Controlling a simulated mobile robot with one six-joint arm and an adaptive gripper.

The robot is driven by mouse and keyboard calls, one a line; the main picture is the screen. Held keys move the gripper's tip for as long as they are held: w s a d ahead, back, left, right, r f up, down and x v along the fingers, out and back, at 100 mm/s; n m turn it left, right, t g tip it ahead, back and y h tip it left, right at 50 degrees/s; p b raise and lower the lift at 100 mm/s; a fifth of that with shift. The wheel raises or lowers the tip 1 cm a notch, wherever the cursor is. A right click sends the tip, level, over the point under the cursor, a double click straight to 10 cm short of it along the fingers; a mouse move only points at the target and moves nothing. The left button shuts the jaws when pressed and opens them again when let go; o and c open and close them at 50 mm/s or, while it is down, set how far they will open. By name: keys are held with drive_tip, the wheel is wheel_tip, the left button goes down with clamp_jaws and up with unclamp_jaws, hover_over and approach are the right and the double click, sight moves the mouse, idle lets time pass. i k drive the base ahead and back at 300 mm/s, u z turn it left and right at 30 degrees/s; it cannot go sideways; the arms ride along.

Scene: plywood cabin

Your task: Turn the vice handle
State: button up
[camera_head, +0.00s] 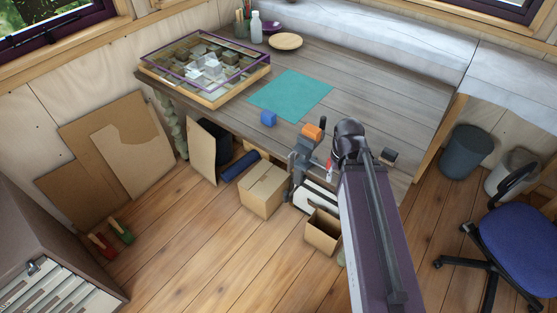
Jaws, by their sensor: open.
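A grey metal vice (301,160) is fixed at the front edge of the workbench (385,110). Its handle is too small and too crowded by nearby things to make out clearly. My arm reaches up from the bottom of the view, and its dark wrist is just right of the vice. My gripper (333,160) is below and left of the wrist, close beside the vice, and is open. Its fingers are largely hidden by the wrist, and I cannot tell whether they touch the vice. A small red and white part shows beside them.
An orange block (312,132), a blue block (268,118) and a dark block (389,155) are on the bench near its front. A teal mat (291,94) lies behind them. Cardboard boxes (263,190) stand on the floor below. A blue chair (518,238) stands right.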

sight(291, 158)
drive_tip(key=u, duration=0.25)
drive_tip(key=k, duration=1.5)
drive_tip(key=z, duration=0.65)
drive_tip(key=i, duration=1.05)
drive_tip(key=z, duration=0.05)
